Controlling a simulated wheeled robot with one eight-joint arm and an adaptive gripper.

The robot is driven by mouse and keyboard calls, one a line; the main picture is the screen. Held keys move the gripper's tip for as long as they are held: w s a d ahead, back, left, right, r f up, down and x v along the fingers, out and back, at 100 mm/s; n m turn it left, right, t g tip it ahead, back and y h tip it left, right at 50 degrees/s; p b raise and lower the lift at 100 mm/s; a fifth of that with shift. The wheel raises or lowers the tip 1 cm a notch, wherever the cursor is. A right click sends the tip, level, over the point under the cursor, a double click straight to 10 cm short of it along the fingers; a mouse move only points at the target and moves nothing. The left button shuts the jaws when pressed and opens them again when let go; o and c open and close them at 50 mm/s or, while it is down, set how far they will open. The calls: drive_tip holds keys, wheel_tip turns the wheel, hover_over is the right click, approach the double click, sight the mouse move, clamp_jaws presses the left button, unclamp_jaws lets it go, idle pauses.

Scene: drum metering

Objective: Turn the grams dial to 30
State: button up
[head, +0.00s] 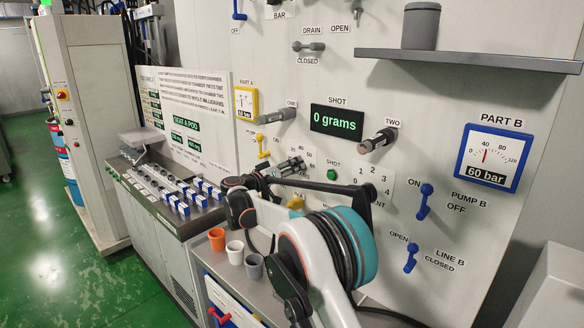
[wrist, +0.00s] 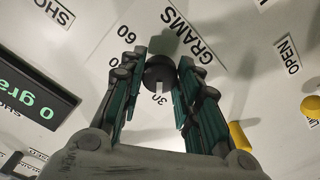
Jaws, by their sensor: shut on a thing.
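The grams dial (wrist: 160,72) is a dark round knob with a white mark, on the pale panel in the wrist view. The mark points down in that view, towards the printed 30 just below it. The GRAMS label is to its upper right and a 60 to its upper left. My gripper (wrist: 161,75) is shut on the dial, with one dark green finger on each side. In the head view my gripper (head: 292,165) is at the panel below the shot display, and my arm largely hides the dial there.
The shot display (head: 337,121) reads 0 grams. A green shot button (head: 332,174) and a count dial's numbers are to the right, partly behind my arm. Yellow lever (head: 261,145) is to the left. Orange, white and grey cups (head: 235,252) stand on the shelf below.

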drive_tip(key=shift+f, duration=0.1)
idle(0.4)
drive_tip(key=o, duration=1.1)
drive_tip(key=shift+c, duration=0.2)
drive_tip(key=shift+s+a+f, duration=0.2)
drive_tip(key=shift+s+a, duration=0.2)
drive_tip(key=shift+a, duration=0.05)
drive_tip(key=v, duration=1)
drive_tip(key=shift+s+a+r, duration=0.2)
drive_tip(key=shift+s+r, duration=0.05)
drive_tip(key=shift+s, duration=0.1)
